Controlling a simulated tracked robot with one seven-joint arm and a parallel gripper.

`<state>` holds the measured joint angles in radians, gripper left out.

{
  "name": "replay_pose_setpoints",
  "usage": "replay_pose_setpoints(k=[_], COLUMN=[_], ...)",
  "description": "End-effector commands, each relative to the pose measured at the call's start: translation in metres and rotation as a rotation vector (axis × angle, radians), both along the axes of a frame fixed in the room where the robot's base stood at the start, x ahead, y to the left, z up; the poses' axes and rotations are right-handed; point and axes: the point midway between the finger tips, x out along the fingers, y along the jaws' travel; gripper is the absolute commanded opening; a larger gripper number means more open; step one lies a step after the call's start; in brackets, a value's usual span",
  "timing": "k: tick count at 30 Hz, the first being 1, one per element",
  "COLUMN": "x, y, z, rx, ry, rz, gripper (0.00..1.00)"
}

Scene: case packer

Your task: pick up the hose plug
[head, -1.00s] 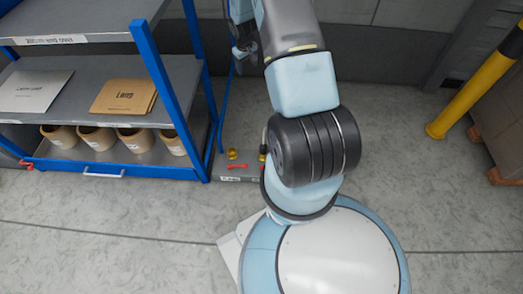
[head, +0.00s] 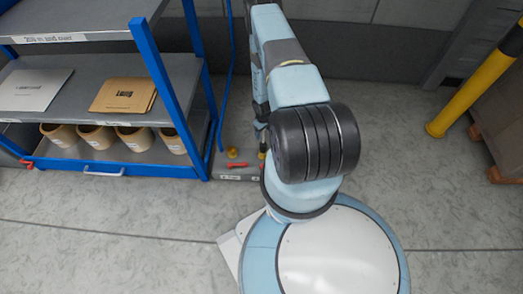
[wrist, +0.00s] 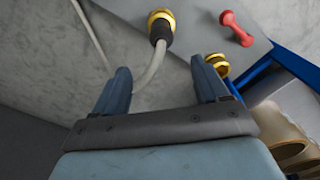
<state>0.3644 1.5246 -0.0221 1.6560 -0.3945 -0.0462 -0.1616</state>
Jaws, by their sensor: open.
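The hose plug (wrist: 160,26) is a brass-coloured end with a black collar, on a grey hose that curves down. In the wrist view it lies beyond my fingertips, apart from them, at top centre. In the head view a small brass bit of it shows beside my arm (head: 262,155), mostly hidden. My gripper (wrist: 165,80) is open and empty, its two blue-grey fingers apart, with the hose running behind the gap between them. In the head view my gripper is largely hidden by my arm.
A brass fitting (wrist: 217,65) and a red handle (wrist: 237,28) sit on a grey plate (wrist: 200,20) close by; the fitting is near my right finger. A blue-framed shelf (head: 165,90) with several tan pots (head: 97,138) stands left. A yellow post (head: 470,95) stands right.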

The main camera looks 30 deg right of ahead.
Motion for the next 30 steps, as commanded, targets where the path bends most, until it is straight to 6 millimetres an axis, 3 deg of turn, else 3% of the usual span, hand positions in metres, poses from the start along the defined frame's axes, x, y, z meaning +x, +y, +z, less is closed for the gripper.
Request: replay_pose_setpoints(k=[18,30], x=[-0.003,-0.003], y=[0.001,0.002], z=[-0.079,-0.104], rx=[0.003,0.003], ry=[0.002,0.002], rz=[0.001,0.001], gripper=[0.74,0.74])
